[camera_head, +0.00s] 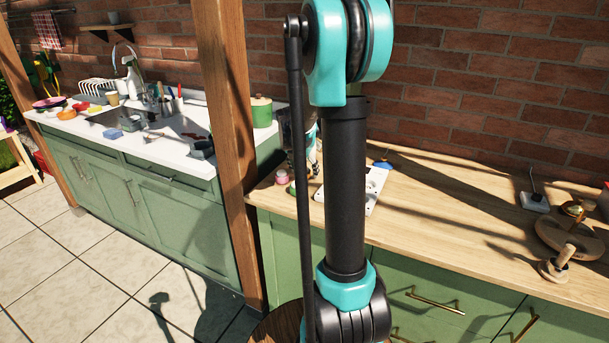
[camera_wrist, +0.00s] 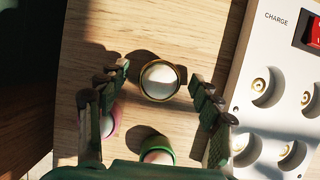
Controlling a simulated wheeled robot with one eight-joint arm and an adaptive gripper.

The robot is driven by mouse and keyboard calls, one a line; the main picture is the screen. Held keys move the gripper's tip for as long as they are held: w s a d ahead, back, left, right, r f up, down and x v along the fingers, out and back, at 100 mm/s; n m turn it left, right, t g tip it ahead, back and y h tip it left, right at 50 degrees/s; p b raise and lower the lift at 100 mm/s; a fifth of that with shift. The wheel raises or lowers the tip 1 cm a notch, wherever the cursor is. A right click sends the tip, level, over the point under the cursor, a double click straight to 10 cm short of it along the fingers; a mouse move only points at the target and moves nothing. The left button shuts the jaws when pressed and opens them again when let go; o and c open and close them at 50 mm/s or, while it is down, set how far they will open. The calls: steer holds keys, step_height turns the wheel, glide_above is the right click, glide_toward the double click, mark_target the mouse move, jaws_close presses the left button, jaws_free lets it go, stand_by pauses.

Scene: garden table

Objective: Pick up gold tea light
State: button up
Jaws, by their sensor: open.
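The gold tea light (camera_wrist: 160,80) shows in the wrist view as a round white candle with a thin gold rim, on the wooden counter (camera_wrist: 200,35). My gripper (camera_wrist: 161,87) is open, with one finger on each side of the tea light and a visible gap on both sides. I cannot tell the height of the fingertips above the counter. In the head view my arm hides the tea light and most of the gripper.
A green-rimmed tea light (camera_wrist: 157,152) stands just below the gold one. A pink one (camera_wrist: 107,120) is partly behind the left finger. A white charger panel (camera_wrist: 265,120) with round sockets lies close to the right finger. The counter's left edge is near.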

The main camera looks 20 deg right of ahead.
steer(key=c, duration=1.2)
steer(key=shift+r, duration=0.15)
